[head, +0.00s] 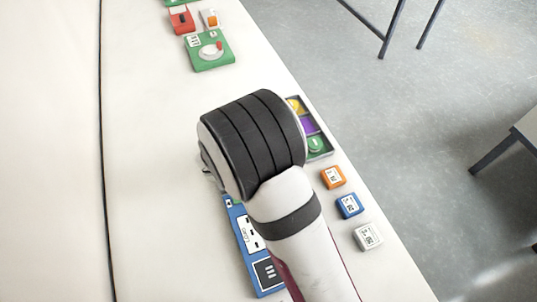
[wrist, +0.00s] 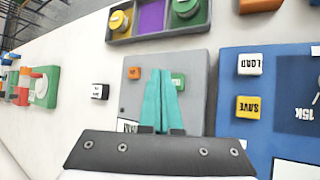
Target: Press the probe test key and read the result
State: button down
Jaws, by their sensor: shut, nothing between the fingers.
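In the wrist view, my gripper (wrist: 161,74) has two teal fingers brought together, with nothing between them. They reach over a grey unit (wrist: 198,102). An orange key (wrist: 134,73) shows on the unit left of the fingertips, and a green key (wrist: 179,82) is partly hidden just right of them. I cannot tell whether the fingers touch the unit. A label at its lower left is mostly covered, and I cannot tell which key is the probe test key. No readable result shows on the grey unit. In the head view, my arm hides the fingers and the grey unit.
A green unit (head: 208,51) is farther along the white table.

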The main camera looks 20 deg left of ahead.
jog(key=shift+f, duration=0.7)
jog(key=shift+f, duration=0.1)
dwell(1.5)
jog(key=shift+f, duration=0.3)
jog(key=shift+f, duration=0.45)
dwell(0.7)
jog(key=shift+r, duration=0.85)
jog(key=shift+r, duration=2.55)
